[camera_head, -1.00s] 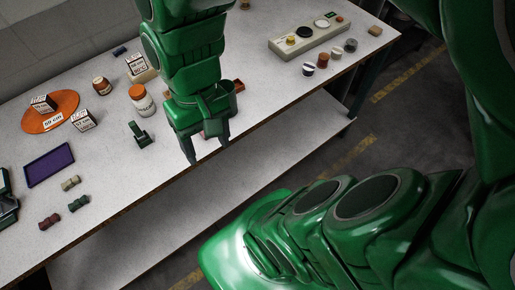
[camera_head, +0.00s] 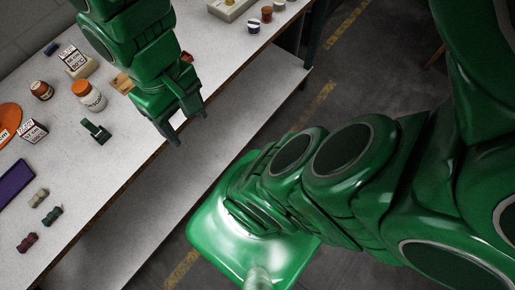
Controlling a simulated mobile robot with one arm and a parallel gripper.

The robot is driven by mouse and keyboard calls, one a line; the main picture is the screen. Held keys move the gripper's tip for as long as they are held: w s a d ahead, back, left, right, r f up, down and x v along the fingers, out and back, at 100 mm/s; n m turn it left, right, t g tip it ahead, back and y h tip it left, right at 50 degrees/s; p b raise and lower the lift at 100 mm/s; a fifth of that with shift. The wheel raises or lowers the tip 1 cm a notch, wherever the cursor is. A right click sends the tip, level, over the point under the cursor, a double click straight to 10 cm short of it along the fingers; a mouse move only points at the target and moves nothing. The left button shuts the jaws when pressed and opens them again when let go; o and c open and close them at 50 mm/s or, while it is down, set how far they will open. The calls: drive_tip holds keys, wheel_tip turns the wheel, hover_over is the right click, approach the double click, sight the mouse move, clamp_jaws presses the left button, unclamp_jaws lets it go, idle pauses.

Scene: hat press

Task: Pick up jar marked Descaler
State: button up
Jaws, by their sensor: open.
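A white jar with an orange lid (camera_head: 88,96) stands upright on the white table (camera_head: 85,172). A smaller brown jar with a pale label (camera_head: 41,91) stands to its left. The print on both labels is too small to read, so I cannot tell which is marked Descaler. My gripper (camera_head: 190,127) is open and empty, pointing down over the table's front edge, to the right of the white jar and apart from it. My green arm hides part of the table behind it.
A small dark green stand (camera_head: 96,130) lies in front of the white jar. White labelled blocks (camera_head: 76,61) (camera_head: 32,130), an orange disc (camera_head: 8,122) and a purple tray (camera_head: 13,187) are nearby. Several small jars stand right, near a control box (camera_head: 232,8).

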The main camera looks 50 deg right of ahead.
drive_tip(key=shift+d+f, duration=0.1)
drive_tip(key=shift+d, duration=0.6)
drive_tip(key=o, duration=0.4)
drive_tip(key=w+a+f+m+y, duration=0.2)
drive_tip(key=w+a+m+y, duration=0.2)
drive_tip(key=w+a, duration=0.55)
drive_tip(key=m+t+y, duration=0.4)
drive_tip(key=m+y, duration=0.3)
drive_tip(key=m, duration=0.5)
hover_over(80, 85)
drive_tip(key=s+a, duration=0.3)
drive_tip(key=s, duration=0.8)
wheel_tip(80, 85, down, 4)
drive_tip(key=w+d+f+m+t, duration=0.4)
drive_tip(key=w+d+f+m, duration=0.3)
drive_tip(key=w+m, duration=0.15)
drive_tip(key=shift+n+y, duration=0.3)
drive_tip(key=shift+n, duration=0.05)
drive_tip(key=shift+x, duration=3.65)
